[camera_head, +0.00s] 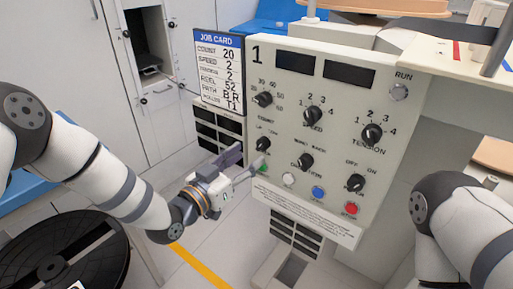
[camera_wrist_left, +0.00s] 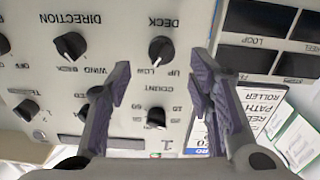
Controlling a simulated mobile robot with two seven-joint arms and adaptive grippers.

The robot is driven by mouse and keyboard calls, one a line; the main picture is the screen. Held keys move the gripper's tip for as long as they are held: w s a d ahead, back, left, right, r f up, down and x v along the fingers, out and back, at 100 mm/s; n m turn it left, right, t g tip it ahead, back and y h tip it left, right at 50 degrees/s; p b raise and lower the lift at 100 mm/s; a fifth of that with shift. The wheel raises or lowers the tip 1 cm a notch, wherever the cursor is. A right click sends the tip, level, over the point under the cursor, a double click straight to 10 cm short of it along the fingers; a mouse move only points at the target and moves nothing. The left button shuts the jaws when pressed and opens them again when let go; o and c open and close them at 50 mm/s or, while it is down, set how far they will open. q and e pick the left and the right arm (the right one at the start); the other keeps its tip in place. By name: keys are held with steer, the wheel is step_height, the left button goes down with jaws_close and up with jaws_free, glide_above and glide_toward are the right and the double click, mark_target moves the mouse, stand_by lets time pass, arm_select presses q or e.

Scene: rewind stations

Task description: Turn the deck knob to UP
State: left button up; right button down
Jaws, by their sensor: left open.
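The deck knob (camera_head: 262,143) is a black knob at the left of the panel's middle row, above the green button. In the left wrist view the deck knob (camera_wrist_left: 160,50) shows upside down below the word DECK, with LOW and UP beside it. My left gripper (camera_head: 248,160) is open in front of the panel's left edge, close to the knob. In the left wrist view its purple-padded fingers (camera_wrist_left: 161,76) are spread, with the knob beyond the gap between them and apart from both. My right gripper is out of view.
The station panel (camera_head: 330,130) carries other black knobs, including the direction knob (camera_head: 304,161), and a row of coloured buttons. A job card (camera_head: 219,70) stands left of it. A black reel (camera_head: 60,255) lies at the lower left. Floor shows between reel and station.

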mark_target(259, 148)
arm_select(q)
steer(key=x, duration=0.5)
steer(key=shift+w+d+f+b, duration=0.1)
steer(key=shift+w+b, duration=0.2)
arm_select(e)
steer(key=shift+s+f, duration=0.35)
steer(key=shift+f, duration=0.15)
arm_select(q)
jaws_close()
steer(key=shift+n, duration=0.3)
steer(key=n+b, duration=0.1)
steer(key=n, duration=0.4)
steer(key=shift+f+n, duration=0.15)
steer(key=shift+n, duration=0.15)
steer(key=n+b, duration=0.1)
steer(key=n, duration=0.4)
steer(key=shift+n+b, duration=0.3)
steer(key=shift+b, duration=0.1)
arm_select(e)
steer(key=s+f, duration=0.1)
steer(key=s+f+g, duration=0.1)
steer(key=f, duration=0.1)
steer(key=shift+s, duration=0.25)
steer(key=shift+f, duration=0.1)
